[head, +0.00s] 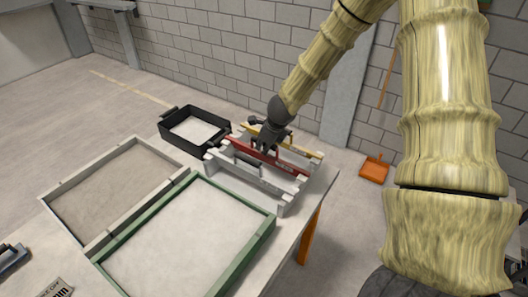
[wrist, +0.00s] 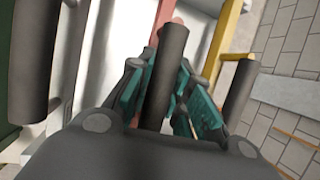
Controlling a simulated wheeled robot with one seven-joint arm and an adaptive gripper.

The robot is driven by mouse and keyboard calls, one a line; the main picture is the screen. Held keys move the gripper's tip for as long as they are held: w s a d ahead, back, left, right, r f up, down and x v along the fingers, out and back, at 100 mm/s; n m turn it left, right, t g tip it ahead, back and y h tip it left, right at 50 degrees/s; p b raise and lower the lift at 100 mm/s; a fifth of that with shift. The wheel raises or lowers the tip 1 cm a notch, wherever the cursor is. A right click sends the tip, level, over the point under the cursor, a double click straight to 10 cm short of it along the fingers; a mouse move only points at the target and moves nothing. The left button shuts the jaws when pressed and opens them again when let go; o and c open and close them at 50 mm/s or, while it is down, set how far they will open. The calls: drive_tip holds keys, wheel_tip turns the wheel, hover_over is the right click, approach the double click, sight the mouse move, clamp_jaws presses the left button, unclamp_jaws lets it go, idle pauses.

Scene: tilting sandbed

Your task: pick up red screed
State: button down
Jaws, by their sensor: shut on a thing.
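The red screed (head: 265,157) is a long red bar lying across the pale rack on the table. In the wrist view a little of its red bar (wrist: 170,20) shows at the top, behind a dark upright handle (wrist: 172,65). My gripper (head: 267,143) is over the bar near its middle. In the wrist view my gripper (wrist: 168,100) has its teal finger pads on both sides of that handle and is shut on it. The bar still looks seated in the rack; the fingers hide part of it.
A yellow screed (head: 308,151) lies close behind the red one. The pale rack (head: 287,206) holds them. A black tray (head: 170,138) stands to the left. Green-framed (head: 238,262) and grey-framed (head: 85,174) sandbeds lie in front. An orange dustpan (head: 375,169) is on the floor.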

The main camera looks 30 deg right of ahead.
drive_tip(key=shift+r, duration=0.15)
drive_tip(key=shift+r+p, duration=1.3)
drive_tip(key=shift+r, duration=3.8)
drive_tip(key=c, duration=1.9)
unclamp_jaws()
clamp_jaws()
drive_tip(key=shift+a, duration=0.15)
